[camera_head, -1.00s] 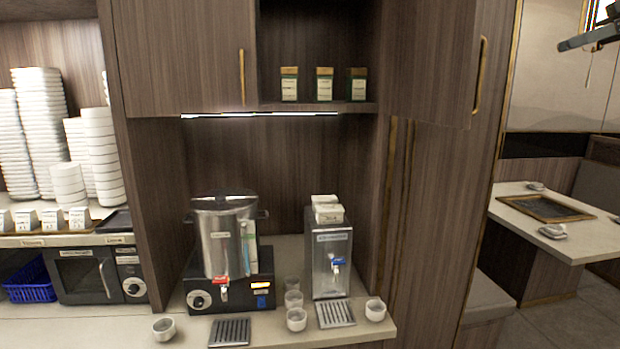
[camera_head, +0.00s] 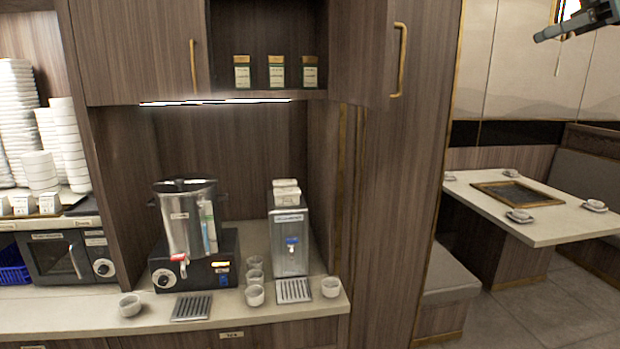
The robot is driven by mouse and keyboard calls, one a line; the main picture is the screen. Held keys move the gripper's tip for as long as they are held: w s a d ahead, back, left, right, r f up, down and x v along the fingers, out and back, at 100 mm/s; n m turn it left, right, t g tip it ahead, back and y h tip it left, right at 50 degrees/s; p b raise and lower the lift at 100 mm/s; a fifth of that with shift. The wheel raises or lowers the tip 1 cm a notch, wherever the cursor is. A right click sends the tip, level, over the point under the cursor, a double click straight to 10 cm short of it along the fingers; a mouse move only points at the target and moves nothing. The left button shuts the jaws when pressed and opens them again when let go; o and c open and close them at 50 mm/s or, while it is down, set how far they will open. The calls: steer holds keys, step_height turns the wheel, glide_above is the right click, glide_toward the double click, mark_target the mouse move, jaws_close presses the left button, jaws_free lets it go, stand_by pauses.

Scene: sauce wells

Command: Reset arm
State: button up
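Part of my arm's end, my gripper (camera_head: 572,24), shows at the top right corner of the head view, partly cut off by the frame edge. It hangs high in the air, in front of the dining area and well away from the counter. It touches nothing that I can see. Its fingers are too small and cropped to tell whether they are open or shut.
A steel urn (camera_head: 187,225) and a water dispenser (camera_head: 289,242) stand on the counter (camera_head: 95,305) with several cups. A cabinet door (camera_head: 366,55) stands open above, with tea boxes (camera_head: 276,72) on the shelf. A dining table (camera_head: 560,228) is at right. Floor (camera_head: 510,315) is clear there.

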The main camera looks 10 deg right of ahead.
steer(key=w+a+f+m+g+h+b, duration=0.1)
steer(key=w+a+f+g+b, duration=0.1)
steer(key=a+f, duration=0.6)
steer(key=w+a+f+m+g+h+b, duration=0.1)
steer(key=w+a+f+b, duration=0.15)
steer(key=a, duration=0.95)
steer(key=w+a+f+g+b, duration=0.1)
steer(key=a+f+g+b, duration=0.1)
steer(key=a+f, duration=0.65)
steer(key=s+a+f+m+g+h+b, duration=0.1)
steer(key=s+a+f, duration=0.2)
steer(key=a+f, duration=0.25)
steer(key=s+a+f+h+b, duration=0.1)
steer(key=s+a+f+b, duration=0.1)
steer(key=s+a+f, duration=0.3)
steer(key=s+a+f+m+g+h+b, duration=0.1)
steer(key=s+a+f+h+b, duration=0.1)
steer(key=s+a+f, duration=0.35)
steer(key=s+a+f+h+b, duration=0.25)
steer(key=s+f, duration=0.45)
steer(key=f, duration=0.4)
steer(key=s+d+f+h+b, duration=0.1)
steer(key=s+d+f+b, duration=0.1)
steer(key=s+f, duration=0.6)
steer(key=s+d+f+h+b, duration=0.1)
steer(key=s+d+f, duration=0.3)
steer(key=s+f, duration=0.4)
steer(key=shift+s+d+t+b, duration=0.25)
steer(key=shift+s+t+b, duration=0.15)
steer(key=shift+s+b, duration=0.5)
